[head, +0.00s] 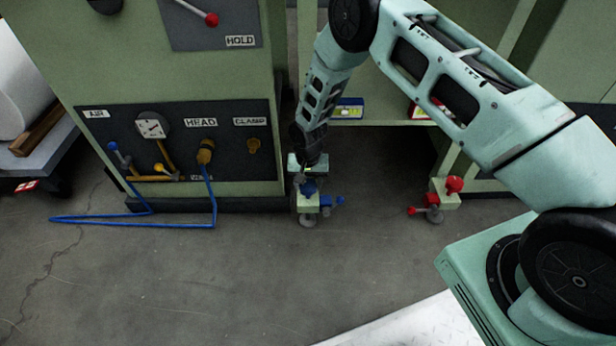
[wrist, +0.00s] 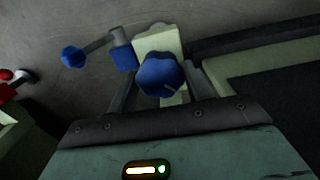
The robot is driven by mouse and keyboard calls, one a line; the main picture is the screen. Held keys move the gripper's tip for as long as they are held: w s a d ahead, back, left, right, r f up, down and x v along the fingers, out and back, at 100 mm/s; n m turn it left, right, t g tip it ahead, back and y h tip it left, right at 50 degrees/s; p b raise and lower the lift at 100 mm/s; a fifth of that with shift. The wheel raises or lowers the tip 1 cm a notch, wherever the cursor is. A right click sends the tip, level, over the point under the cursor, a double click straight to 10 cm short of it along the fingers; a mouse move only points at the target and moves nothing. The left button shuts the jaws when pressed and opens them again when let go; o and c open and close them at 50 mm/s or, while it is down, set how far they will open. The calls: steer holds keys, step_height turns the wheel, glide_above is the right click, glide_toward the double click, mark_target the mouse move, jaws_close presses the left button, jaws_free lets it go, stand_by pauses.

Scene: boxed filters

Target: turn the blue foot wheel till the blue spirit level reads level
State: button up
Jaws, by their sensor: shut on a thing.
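The blue foot wheel (head: 308,189) sits on top of a pale green foot block (head: 307,204) at the machine's base. It shows as a lobed blue knob (wrist: 160,75) in the wrist view. My gripper (head: 308,178) points down over it, and in the wrist view my gripper (wrist: 163,88) has a finger on each side, shut on the wheel. The blue spirit level (head: 347,108) is a blue-framed plate with a pale vial on the machine's low ledge. Its bubble is too small to read.
A blue-knobbed lever (head: 339,200) sticks out beside the foot block; its knob (wrist: 73,57) shows in the wrist view. A red foot wheel (head: 454,184) with a red lever stands to the right. A red-framed level (head: 424,110) is partly hidden by my arm. A blue hose (head: 130,219) lies left.

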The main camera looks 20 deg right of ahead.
steer(key=n+p, duration=0.2)
steer(key=n, duration=0.1)
steer(key=shift+r+n, duration=0.15)
steer(key=shift+n, duration=0.25)
steer(key=n+p, duration=0.2)
steer(key=n, duration=0.2)
steer(key=shift+n, duration=0.3)
steer(key=n+p, duration=0.1)
steer(key=n, duration=0.3)
steer(key=shift+n, duration=1.8)
steer(key=shift+p, duration=0.3)
steer(key=o, duration=1)
steer(key=shift+c, duration=0.2)
